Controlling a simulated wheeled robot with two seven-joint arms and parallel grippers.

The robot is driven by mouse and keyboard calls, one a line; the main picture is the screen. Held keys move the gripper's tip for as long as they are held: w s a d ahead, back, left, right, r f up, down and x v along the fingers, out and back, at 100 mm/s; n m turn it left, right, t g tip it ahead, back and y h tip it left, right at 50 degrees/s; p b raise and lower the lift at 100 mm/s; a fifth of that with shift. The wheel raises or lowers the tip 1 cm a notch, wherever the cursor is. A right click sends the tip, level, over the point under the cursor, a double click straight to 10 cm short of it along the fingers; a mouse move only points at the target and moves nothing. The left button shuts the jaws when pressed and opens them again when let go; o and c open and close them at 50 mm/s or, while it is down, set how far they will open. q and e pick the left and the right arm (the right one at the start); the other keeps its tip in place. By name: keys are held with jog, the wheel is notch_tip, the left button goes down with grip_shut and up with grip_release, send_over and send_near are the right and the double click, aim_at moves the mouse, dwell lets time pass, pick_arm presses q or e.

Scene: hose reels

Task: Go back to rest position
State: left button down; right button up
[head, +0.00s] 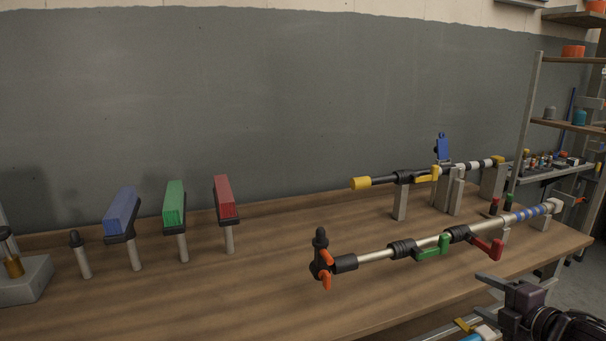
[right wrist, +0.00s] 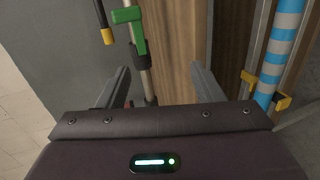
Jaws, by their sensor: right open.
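My right gripper (head: 492,294) is at the lower right of the head view, beyond the table's front edge and apart from the things on it. In the right wrist view its two fingers (right wrist: 160,88) are spread with nothing between them. A long metal rod assembly (head: 374,256) with green and red levers and an orange-black end lies across supports on the table. Its green lever (right wrist: 128,20) shows ahead of the fingers in the right wrist view. My left gripper is not in view.
The wooden table (head: 200,300) holds blue (head: 121,210), green (head: 174,204) and red (head: 224,197) blocks on stands at left. A second rod with a yellow end (head: 361,183) lies behind. A shelf rack (head: 535,120) stands at right. The front middle of the table is clear.

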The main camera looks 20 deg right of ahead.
jog(key=s+a+f+m+g+h, duration=0.1)
jog(key=a+f+m+g+h, duration=0.2)
jog(key=a+f+m+g, duration=0.7)
jog(key=s+a+f+m+g+y, duration=0.1)
jog(key=s+a+f+m, duration=0.2)
jog(key=s+a, duration=0.5)
jog(key=s+a+f+m+y, duration=0.1)
jog(key=s+a+f+m, duration=0.3)
jog(key=a, duration=0.9)
notch_tip(320, 180, down, 26)
jog(key=s+n+g+p, duration=0.1)
jog(key=s+g+p, duration=0.1)
jog(key=p, duration=0.1)
pick_arm(q)
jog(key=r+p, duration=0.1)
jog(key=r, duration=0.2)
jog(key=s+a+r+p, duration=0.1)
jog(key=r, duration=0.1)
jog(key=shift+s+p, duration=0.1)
jog(key=shift+p, duration=0.2)
pick_arm(e)
jog(key=s+d+f, duration=0.2)
jog(key=s+f, duration=0.6)
jog(key=s, duration=0.2)
jog(key=s+d+f, duration=0.1)
jog(key=s+f, duration=0.7)
jog(key=s, duration=0.2)
jog(key=shift+s+d+f+g, duration=0.15)
jog(key=shift+d+f+g, duration=0.05)
jog(key=shift+d+g, duration=0.2)
